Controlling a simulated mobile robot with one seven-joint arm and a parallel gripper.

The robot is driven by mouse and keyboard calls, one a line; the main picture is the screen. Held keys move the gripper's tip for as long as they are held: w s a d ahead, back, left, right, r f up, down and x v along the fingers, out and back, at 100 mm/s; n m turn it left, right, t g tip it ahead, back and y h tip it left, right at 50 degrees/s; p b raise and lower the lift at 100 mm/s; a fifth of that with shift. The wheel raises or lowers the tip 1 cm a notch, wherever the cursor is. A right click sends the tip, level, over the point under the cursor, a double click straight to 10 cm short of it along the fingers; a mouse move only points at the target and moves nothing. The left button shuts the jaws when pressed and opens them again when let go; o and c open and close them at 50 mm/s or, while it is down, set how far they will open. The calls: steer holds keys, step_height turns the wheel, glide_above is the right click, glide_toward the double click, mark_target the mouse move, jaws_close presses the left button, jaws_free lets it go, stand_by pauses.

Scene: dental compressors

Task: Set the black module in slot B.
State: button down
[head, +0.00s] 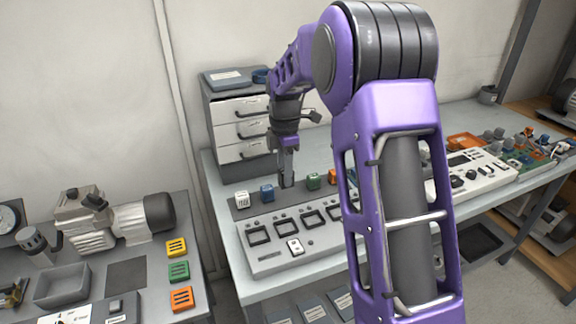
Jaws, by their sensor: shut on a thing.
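My gripper (288,172) points straight down over the row of modules on the bench. It is shut on the black module (287,182), which is dark and partly covered by the fingers. Whether the module still touches the surface below it, I cannot tell. In front of the row is a light grey slot panel (269,260) with a line of dark-framed slots, among them one at the left end (259,236) and the one beside it (286,227). The slots look empty. Their letters are too small to read, and my arm hides the panel's right part.
A white module (241,200) and a blue module (267,192) stand left of the gripper, a green module (313,182) and an orange module (332,177) right. A drawer cabinet (237,132) stands behind. A control box (470,172) is at the right.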

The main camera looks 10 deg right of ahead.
steer(key=s+f+b, duration=0.1)
steer(key=s, duration=0.1)
steer(key=s+a+f+b, duration=0.1)
steer(key=s+f+b, duration=0.1)
steer(key=s, duration=0.1)
steer(key=s+f+b, duration=0.1)
steer(key=s+f, duration=0.1)
steer(key=shift+s+a+b, duration=0.25)
steer(key=shift+s+b, duration=0.15)
steer(key=shift+f, duration=0.55)
steer(key=shift+f, duration=0.35)
stand_by(0.8)
steer(key=shift+f+b, duration=0.35)
steer(key=shift+f, duration=0.1)
steer(key=shift+f, duration=0.2)
stand_by(0.4)
steer(key=shift+c, duration=0.7)
jaws_free()
